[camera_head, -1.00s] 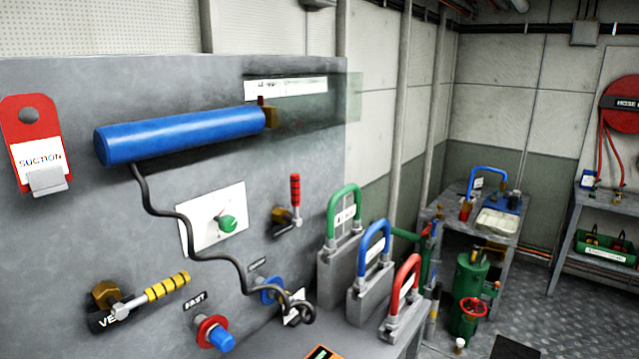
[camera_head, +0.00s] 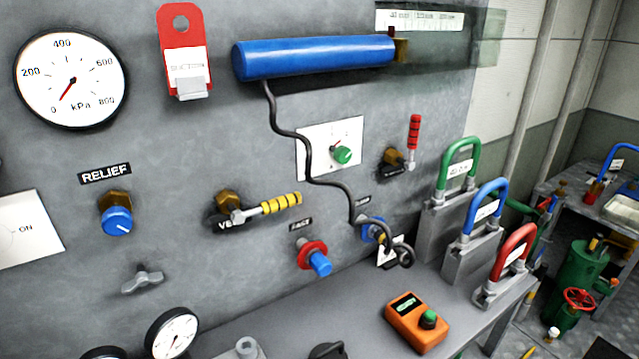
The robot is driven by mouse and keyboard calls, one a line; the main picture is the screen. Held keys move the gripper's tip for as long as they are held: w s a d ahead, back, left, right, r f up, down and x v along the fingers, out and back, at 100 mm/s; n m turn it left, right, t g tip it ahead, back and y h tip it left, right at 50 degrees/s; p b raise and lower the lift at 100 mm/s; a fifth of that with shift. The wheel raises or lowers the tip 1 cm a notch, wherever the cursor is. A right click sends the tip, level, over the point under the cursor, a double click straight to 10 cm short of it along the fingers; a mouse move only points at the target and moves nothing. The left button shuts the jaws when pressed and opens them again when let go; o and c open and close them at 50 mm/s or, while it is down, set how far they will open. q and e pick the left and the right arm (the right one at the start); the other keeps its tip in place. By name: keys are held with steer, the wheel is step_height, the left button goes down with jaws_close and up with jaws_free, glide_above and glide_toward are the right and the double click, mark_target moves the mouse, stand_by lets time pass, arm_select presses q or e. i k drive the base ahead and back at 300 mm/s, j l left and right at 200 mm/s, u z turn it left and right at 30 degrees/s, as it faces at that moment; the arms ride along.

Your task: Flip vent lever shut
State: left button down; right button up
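The vent lever (camera_head: 268,207) has a yellow grip with dark bands. It is mounted on a brass valve on the grey panel. It points right and slightly up, close to horizontal. A dark label below its pivot reads "VE", with the rest covered by the lever. A red-gripped lever (camera_head: 413,138) on another brass valve stands upright further right. Neither of my grippers shows in the view, and nothing touches the vent lever.
A black hose (camera_head: 315,180) hangs from the blue cylinder (camera_head: 315,57) right of the vent lever. A red-and-blue knob (camera_head: 315,257) sits below it. The blue relief knob (camera_head: 117,219) is to the left. An orange device (camera_head: 416,321) lies on the ledge, near upright coloured handles.

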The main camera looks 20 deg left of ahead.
mark_target(269, 206)
steer(key=u, duration=2.2)
steer(key=k+j, duration=0.15)
steer(key=k, duration=0.5)
steer(key=k+j, duration=0.2)
steer(key=k, duration=0.45)
